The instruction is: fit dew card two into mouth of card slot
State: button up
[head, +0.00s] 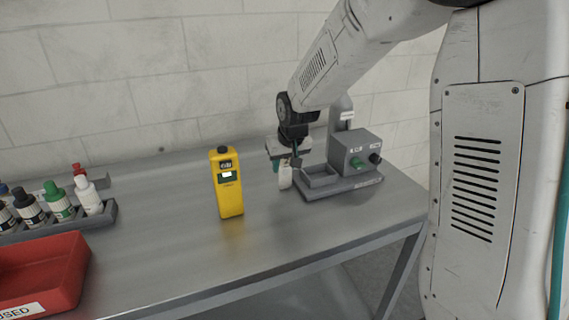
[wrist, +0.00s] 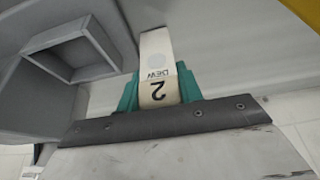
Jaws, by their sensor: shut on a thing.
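My gripper (head: 285,158) is shut on dew card two (head: 285,178), a narrow white strip that hangs below the jaws, above the bench and just left of the grey instrument (head: 358,150). I cannot pick out the card slot's mouth for certain in either view. The card looks apart from the instrument.
A yellow handheld meter (head: 228,188) stands upright to the left of my gripper. A rack (head: 108,216) of dropper bottles and a red bin (head: 50,262) are at the far left. The steel bench (head: 165,240) is clear between bin and meter. A block wall stands behind.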

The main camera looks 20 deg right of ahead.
jog(key=shift+f, duration=0.15)
jog(key=o, duration=1)
